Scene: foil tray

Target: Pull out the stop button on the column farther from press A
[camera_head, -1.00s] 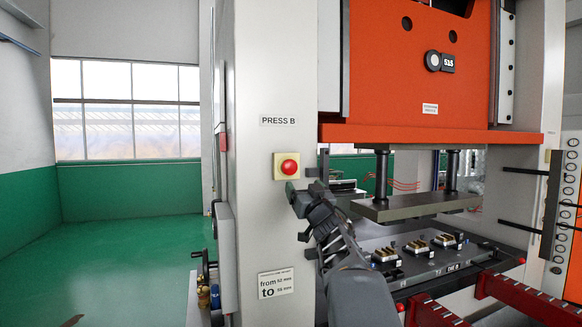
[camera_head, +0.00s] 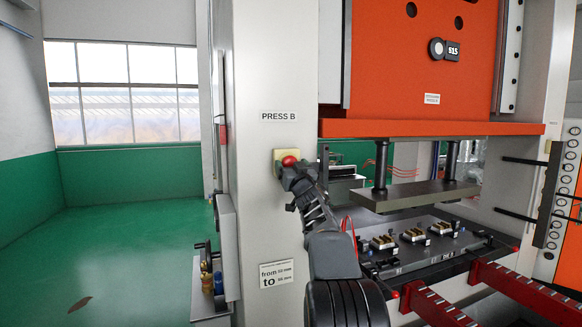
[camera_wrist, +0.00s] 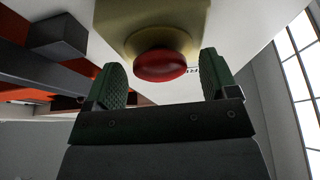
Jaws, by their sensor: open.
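The red stop button (camera_head: 290,160) sits on a yellow box (camera_head: 278,155) on the pale column (camera_head: 270,210) under the PRESS B label. My gripper (camera_head: 290,173) is right in front of the button and hides its lower part. In the wrist view the red button (camera_wrist: 160,65) shows between the two green-padded fingers of my gripper (camera_wrist: 161,80), with a gap on each side. The fingers are open and do not touch the button. The yellow box (camera_wrist: 150,20) fills the top of that view.
The orange press ram (camera_head: 400,70) and its grey plate (camera_head: 415,196) hang right of the column. Below is a die table (camera_head: 430,245) with red rails (camera_head: 435,302) in front. A dark bracket (camera_head: 323,165) juts from the column's right side. The green floor at left is open.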

